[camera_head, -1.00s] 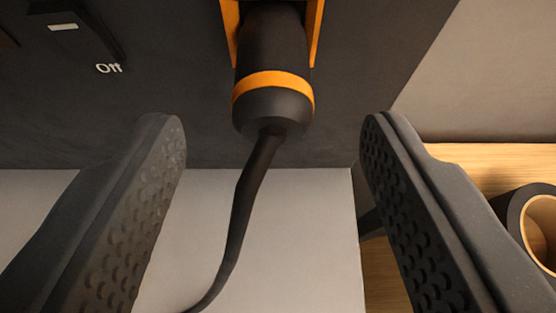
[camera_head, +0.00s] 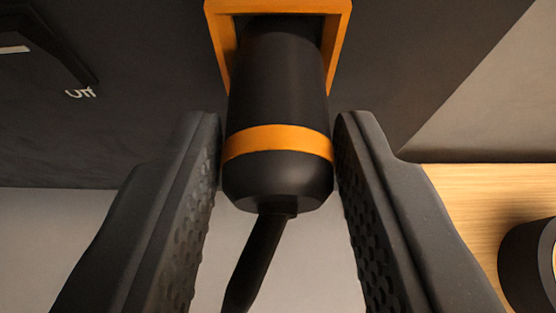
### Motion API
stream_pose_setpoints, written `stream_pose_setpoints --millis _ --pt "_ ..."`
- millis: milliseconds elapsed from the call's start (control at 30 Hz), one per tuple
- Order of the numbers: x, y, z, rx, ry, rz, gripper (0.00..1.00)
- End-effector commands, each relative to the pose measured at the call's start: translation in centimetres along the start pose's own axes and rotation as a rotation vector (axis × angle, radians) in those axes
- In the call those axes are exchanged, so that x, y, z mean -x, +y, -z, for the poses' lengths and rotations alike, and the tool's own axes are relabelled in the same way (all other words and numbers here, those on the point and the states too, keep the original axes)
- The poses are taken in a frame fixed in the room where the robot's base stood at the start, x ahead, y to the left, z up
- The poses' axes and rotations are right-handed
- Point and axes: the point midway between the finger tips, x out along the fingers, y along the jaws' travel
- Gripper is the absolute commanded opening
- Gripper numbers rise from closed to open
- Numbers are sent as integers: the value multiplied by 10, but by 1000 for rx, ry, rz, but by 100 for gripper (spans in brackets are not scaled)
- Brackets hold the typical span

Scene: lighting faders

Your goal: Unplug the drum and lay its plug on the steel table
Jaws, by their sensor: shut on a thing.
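The black plug (camera_head: 278,100) with an orange band sits in an orange-framed socket (camera_head: 342,45) on a dark panel. Its black cable (camera_head: 258,260) hangs down from its lower end. My gripper (camera_head: 278,135) has one finger on each side of the plug, close about its orange band, and is shut on it. The drum and the steel table cannot be made out for certain.
A dark switch (camera_head: 40,45) marked "Off" is on the panel at upper left. At right, a black roll-like object (camera_head: 530,265) stands on a wooden surface (camera_head: 470,190). A pale grey surface (camera_head: 50,225) lies below the panel.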

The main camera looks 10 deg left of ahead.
Motion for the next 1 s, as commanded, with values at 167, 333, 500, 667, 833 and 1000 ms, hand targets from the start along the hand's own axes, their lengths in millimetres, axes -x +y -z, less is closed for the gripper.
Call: stream_pose_setpoints --millis 167,333,500,667,833,1000 --pt "1 0 -1 0 -2 -1 5" --pt "4 0 -2 0 -1 -1 5" --pt "10 1 -6 0 -2 -1 5" --pt "16 1 -8 0 -1 -1 5" --pt "22 1 -12 0 -1 -2 5" --pt "28 1 -15 -1 -2 -2 5"
